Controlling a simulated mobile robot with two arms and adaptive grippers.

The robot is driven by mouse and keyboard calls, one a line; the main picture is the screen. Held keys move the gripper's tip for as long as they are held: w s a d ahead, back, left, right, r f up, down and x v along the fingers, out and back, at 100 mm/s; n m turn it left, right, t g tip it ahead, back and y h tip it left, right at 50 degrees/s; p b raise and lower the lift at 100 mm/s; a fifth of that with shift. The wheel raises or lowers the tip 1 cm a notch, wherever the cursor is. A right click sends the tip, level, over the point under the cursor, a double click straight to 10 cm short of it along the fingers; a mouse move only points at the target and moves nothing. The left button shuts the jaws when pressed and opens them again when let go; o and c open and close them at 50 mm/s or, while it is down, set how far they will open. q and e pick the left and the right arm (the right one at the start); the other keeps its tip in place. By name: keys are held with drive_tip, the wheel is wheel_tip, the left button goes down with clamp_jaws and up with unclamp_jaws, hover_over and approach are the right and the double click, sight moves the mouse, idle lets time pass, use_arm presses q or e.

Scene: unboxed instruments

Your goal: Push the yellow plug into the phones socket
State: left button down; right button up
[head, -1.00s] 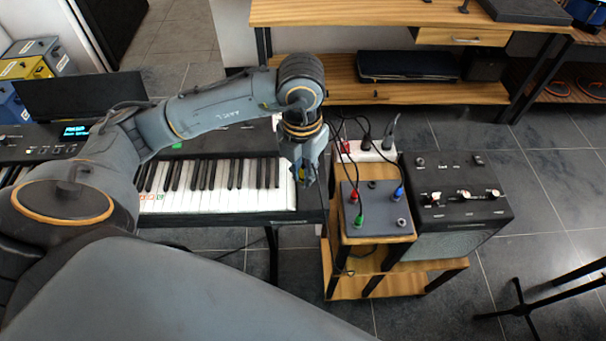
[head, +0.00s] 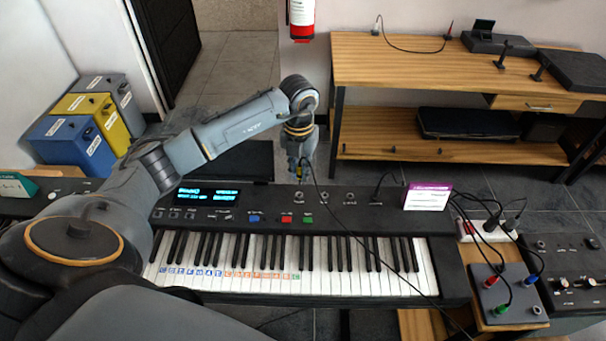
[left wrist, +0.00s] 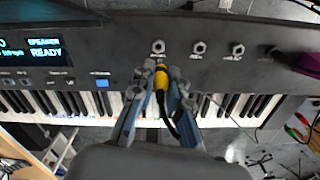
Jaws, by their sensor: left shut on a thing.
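My left gripper (left wrist: 161,88) is shut on the yellow plug (left wrist: 160,78), whose dark cable trails down between the fingers in the left wrist view. The plug's tip points toward the leftmost of a row of sockets (left wrist: 158,47) on the keyboard's black panel; its small label is hard to read, so I cannot be sure it is the phones socket. In the wrist view a gap shows between plug and socket, but depth is hard to judge. In the head view my left gripper (head: 299,168) is above the panel's back edge, and the plug is mostly hidden. My right gripper is out of view.
Two more sockets (left wrist: 199,47) sit right of the first. A cable is plugged in farther along, near a purple and white box (head: 427,196). The plug's cable crosses the keys (head: 330,252). A small box with coloured plugs (head: 508,294) stands at the right.

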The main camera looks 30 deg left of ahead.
sight(299, 178)
use_arm(q)
drive_tip(key=shift+a, duration=0.3)
drive_tip(key=shift+w+d+f+b, duration=0.1)
drive_tip(key=shift+d+f+b, duration=0.15)
drive_tip(key=shift+f+b, duration=0.2)
drive_tip(key=shift+f, duration=0.35)
drive_tip(key=shift+f+b, duration=0.75)
drive_tip(key=shift+f, duration=0.1)
drive_tip(key=shift+a+f+b, duration=0.1)
drive_tip(key=shift+f+b, duration=0.35)
drive_tip(key=shift+f, duration=0.5)
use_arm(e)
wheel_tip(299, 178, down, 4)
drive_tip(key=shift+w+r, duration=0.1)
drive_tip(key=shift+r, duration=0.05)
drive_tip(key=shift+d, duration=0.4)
use_arm(q)
drive_tip(key=shift+f+b, duration=0.2)
drive_tip(key=shift+b, duration=0.2)
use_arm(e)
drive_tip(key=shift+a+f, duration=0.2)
